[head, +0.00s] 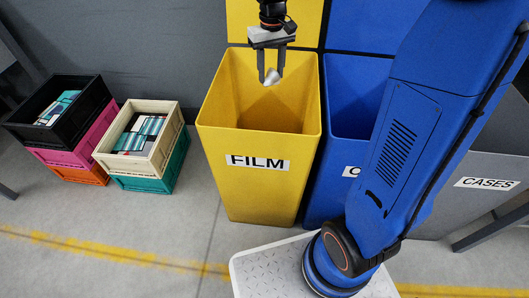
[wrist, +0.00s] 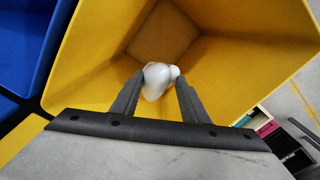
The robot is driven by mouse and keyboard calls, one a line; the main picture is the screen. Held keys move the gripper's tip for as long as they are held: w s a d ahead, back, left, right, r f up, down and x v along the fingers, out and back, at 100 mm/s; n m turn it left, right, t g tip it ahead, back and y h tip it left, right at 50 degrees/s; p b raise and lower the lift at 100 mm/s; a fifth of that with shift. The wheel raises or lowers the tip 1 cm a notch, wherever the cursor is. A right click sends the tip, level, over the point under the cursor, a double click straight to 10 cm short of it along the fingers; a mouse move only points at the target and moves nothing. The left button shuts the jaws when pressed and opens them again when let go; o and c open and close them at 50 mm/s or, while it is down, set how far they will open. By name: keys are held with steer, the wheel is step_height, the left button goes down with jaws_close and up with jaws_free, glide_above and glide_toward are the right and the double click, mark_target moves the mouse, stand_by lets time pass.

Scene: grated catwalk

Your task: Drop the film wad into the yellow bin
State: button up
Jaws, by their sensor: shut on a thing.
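The film wad (head: 272,77) is a small crumpled whitish lump between the fingertips of my gripper (head: 270,78). In the wrist view the wad (wrist: 158,80) sits between the two dark fingers of my gripper (wrist: 157,84), which is shut on it. The yellow bin (head: 258,185), labelled FILM, stands open at the centre of the head view. In the wrist view the bin's inner walls (wrist: 235,65) surround the wad, and its floor shows beyond. My gripper is over the bin's opening, pointing down. The exact height of the wad against the rim is hard to tell.
A blue bin (head: 350,95) stands right beside the yellow one, partly hidden by my blue arm. A grey bin labelled CASES (head: 485,183) is farther right. Stacked crates, topped by a black crate (head: 40,103) and a cream crate (head: 165,120), stand at left.

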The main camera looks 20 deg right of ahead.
steer(key=shift+f, duration=0.35)
steer(key=o, duration=1.3)
step_height(320, 180, up, 17)
steer(key=shift+r, duration=0.2)
